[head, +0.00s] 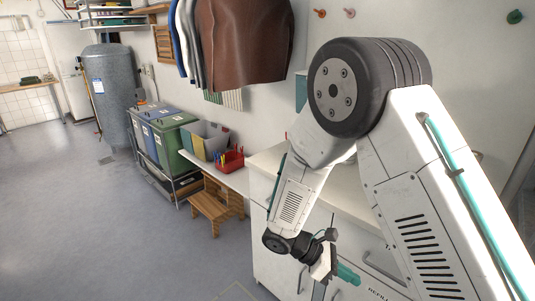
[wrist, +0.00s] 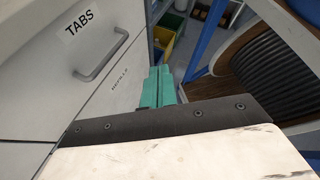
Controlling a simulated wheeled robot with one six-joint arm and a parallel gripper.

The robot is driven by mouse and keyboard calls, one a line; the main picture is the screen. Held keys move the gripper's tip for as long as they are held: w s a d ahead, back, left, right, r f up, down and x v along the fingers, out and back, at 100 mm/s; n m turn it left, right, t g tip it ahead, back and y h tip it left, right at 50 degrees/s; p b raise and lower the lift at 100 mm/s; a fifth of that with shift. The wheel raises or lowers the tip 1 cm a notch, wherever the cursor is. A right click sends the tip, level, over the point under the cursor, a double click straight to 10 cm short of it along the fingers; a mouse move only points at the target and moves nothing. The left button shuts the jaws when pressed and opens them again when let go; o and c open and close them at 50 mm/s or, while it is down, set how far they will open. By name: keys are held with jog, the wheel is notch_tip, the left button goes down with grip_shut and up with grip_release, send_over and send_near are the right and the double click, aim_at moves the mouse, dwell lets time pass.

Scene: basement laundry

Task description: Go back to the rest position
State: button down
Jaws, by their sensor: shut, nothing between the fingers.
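My gripper (head: 334,280) hangs low in front of the white drawer cabinet (head: 267,231) in the head view, partly hidden by my own arm. In the wrist view its teal fingers (wrist: 158,87) are together, with nothing between them. The fingers point past the cabinet's drawer fronts, apart from the drawer handle (wrist: 101,56). My arm is bent, with its elbow high at the right of the head view.
A red caddy (head: 229,161) and a grey bin (head: 204,139) stand left of the cabinet. A wooden step stool (head: 215,206) is below. Lidded bins (head: 171,134) and a grey tank (head: 108,84) stand farther back. The floor (head: 80,220) at left is clear.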

jog(key=s+d+r+m+t+y, duration=0.2)
jog(key=s+r+m+y, duration=0.4)
jog(key=r, duration=0.7)
jog(key=s+d+r+m+t+y, duration=0.3)
jog(key=s+r+m+y, duration=0.3)
jog(key=s+r+m, duration=0.4)
notch_tip(320, 180, up, 3)
jog(key=shift+s+d+r+m, duration=0.2)
jog(key=shift+s+m, duration=0.2)
jog(key=shift+s, duration=0.75)
jog(key=c, duration=1.9)
grip_release()
jog(key=shift+d+r, duration=0.1)
jog(key=shift+r, duration=0.05)
jog(key=o, duration=0.6)
jog(key=shift+d+t, duration=0.15)
jog(key=shift+t, duration=0.15)
jog(key=shift+s, duration=0.1)
